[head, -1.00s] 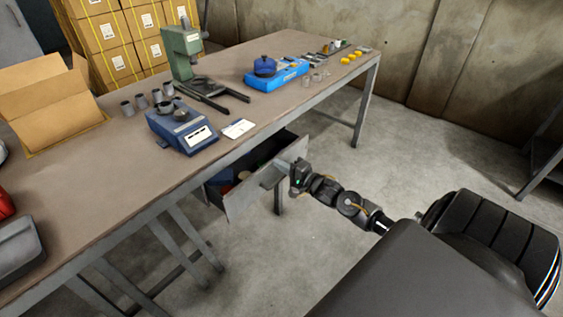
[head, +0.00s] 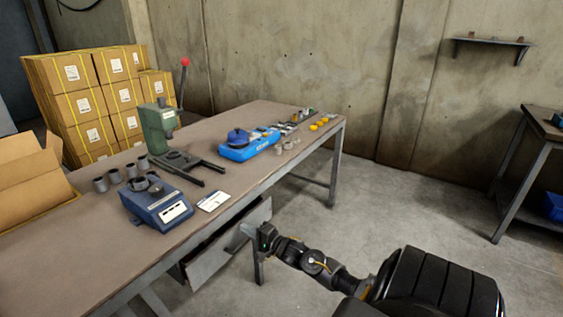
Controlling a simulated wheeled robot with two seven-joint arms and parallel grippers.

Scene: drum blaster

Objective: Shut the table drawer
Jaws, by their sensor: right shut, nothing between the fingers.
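The table drawer (head: 215,262) is under the front edge of the workbench (head: 90,238). Its grey front panel stands a little out from the bench, with a narrow dark gap behind its top edge. The inside of the drawer is hidden. My right gripper (head: 251,231) is shut and empty, at the right part of the drawer front. It looks to be against the panel, but exact contact is hard to tell. My left gripper is not in view.
On the bench stand a blue scale-like device (head: 158,208), a green press (head: 160,128) and a blue tray with a round pot (head: 238,138). An open carton (head: 30,170) is at the left. A bench leg (head: 337,165) stands at the far right end.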

